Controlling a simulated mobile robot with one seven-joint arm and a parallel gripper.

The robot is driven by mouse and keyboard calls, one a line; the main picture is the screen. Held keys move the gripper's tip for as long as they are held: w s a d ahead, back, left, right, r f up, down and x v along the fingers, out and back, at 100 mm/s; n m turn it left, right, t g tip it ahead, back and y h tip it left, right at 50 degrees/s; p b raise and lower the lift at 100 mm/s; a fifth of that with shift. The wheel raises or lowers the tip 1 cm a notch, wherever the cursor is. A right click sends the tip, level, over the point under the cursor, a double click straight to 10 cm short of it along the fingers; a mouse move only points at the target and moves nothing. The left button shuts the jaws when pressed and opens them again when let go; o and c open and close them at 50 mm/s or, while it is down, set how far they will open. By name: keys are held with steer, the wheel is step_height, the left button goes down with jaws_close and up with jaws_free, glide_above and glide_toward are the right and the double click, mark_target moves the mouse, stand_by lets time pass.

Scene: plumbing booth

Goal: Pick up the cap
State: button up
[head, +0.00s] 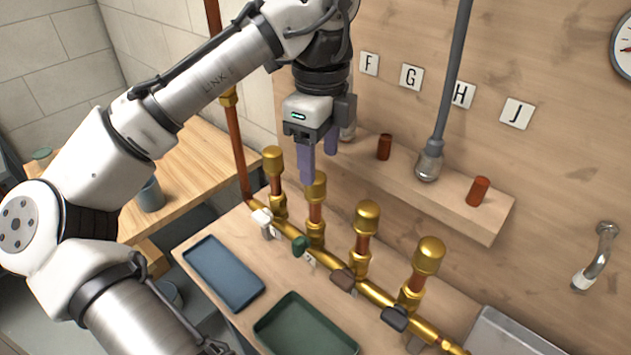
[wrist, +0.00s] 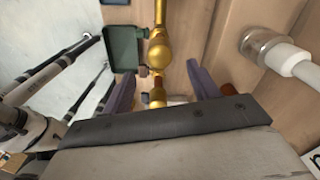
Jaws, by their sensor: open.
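Brass caps top several upright copper pipes in the head view; from left to right they include a first (head: 272,160), a second (head: 316,187), a third (head: 367,217) and a last at the right (head: 428,256). My gripper (head: 320,163) is open, fingers pointing down, just above and beside the second cap. One finger overlaps the top of that cap in the picture; I cannot tell whether they touch. In the wrist view, my open gripper (wrist: 161,88) has brass parts between and beyond its fingers, with a rounded brass cap (wrist: 160,54) beyond the fingertips. Nothing is visibly gripped.
A wooden shelf (head: 440,205) behind holds reddish-brown cylinders (head: 384,147) (head: 478,190). A grey pipe (head: 452,80) comes down to it. Valve handles line the brass manifold (head: 378,294). A blue tray (head: 222,266) and a green tray (head: 305,328) lie in front.

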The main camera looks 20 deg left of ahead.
mark_target(315, 186)
steer(key=shift+a+f+p, duration=0.15)
steer(key=shift+f+p, duration=0.05)
steer(key=shift+f, duration=1.3)
steer(key=shift+a+f+p, duration=0.15)
steer(key=shift+f+p, duration=0.05)
steer(key=shift+f, duration=1.25)
steer(key=c, duration=1.1)
steer(key=shift+o, duration=0.2)
steer(key=shift+w+r, duration=0.1)
